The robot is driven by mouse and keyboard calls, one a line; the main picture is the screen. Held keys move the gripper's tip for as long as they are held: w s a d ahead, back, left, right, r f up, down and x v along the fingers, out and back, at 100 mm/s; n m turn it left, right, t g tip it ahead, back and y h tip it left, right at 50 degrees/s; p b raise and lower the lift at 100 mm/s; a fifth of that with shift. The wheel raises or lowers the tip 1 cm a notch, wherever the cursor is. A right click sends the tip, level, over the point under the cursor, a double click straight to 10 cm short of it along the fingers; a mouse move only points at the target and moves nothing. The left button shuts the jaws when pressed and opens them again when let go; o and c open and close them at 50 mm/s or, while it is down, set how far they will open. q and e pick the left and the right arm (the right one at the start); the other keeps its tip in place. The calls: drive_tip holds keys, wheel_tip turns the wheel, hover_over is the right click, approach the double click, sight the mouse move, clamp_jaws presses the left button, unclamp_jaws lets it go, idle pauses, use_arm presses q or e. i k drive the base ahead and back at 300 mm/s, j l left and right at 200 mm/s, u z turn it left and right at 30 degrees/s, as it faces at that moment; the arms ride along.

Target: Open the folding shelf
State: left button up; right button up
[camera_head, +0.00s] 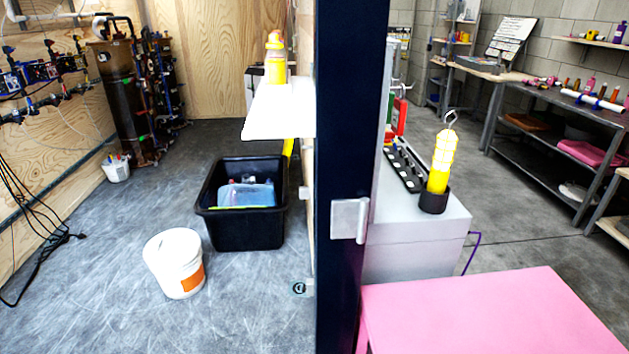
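A flat pink panel (490,318) is at the bottom right, in front of a grey box-like unit (415,245). It looks roughly level, and its front edge runs out of the picture. A small white shelf (275,115) sticks out to the left of the dark post, with a yellow bottle (275,62) on it. I cannot tell for certain which of these is the folding shelf. A metal latch or hinge plate (349,219) is on the dark post. Neither of my grippers is in view.
The dark upright post (345,120) divides the view. On the left floor are a black tub (243,232) and a white bucket (176,265), with bare floor around them. A yellow lamp (442,160) stands on the grey unit. Metal workbenches (560,110) line the right wall.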

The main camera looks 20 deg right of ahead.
sight(309, 147)
drive_tip(key=i+j+z, duration=0.25)
drive_tip(key=z, duration=0.25)
drive_tip(key=i+j+z, duration=0.3)
drive_tip(key=j+z, duration=0.15)
